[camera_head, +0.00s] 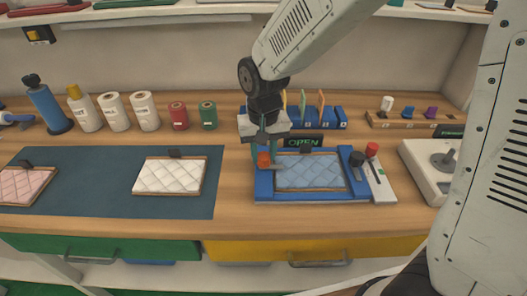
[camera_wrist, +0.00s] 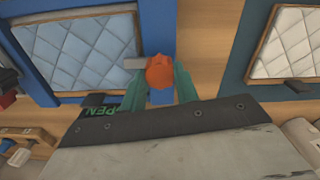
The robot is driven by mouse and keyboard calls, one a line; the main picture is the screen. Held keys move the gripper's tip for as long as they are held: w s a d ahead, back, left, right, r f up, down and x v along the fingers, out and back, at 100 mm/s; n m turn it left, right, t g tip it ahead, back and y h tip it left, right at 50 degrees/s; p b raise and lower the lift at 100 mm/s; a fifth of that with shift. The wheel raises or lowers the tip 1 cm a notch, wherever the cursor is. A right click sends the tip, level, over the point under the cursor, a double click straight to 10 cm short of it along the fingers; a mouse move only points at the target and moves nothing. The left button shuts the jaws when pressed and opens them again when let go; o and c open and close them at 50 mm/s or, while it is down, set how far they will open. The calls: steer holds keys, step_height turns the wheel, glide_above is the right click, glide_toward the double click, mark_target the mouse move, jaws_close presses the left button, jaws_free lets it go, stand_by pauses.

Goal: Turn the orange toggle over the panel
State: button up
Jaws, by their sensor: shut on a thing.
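The orange toggle (camera_head: 263,160) stands at the left edge of the blue frame (camera_head: 264,186). It also shows in the wrist view (camera_wrist: 163,72), between my green fingertips. My gripper (camera_head: 265,152) points down over it and is shut on it. A grey bar (camera_head: 278,168) reaches from the toggle to the right, over the corner of the panel. The panel (camera_head: 311,174) is grey-blue and quilted and lies flat inside the blue frame. A dark sign reading OPEN (camera_head: 303,142) stands behind the frame.
A black knob (camera_head: 357,158) and a red-knobbed lever (camera_head: 372,150) are at the frame's right. A joystick box (camera_head: 440,165) stands farther right. A white quilted panel (camera_head: 170,176) lies on the dark mat (camera_head: 110,195) at left. Spools and bottles line the back.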

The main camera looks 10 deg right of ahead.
mark_target(264, 156)
steer(key=o, duration=1)
steer(key=shift+c, duration=0.2)
step_height(264, 156, up, 8)
steer(key=s+d+r, duration=0.3)
steer(key=s+d, duration=0.5)
steer(key=s, duration=0.3)
steer(key=s+d+r+t, duration=0.1)
steer(key=s+d+r, duration=0.3)
steer(key=s+d, duration=0.4)
steer(key=s, duration=0.3)
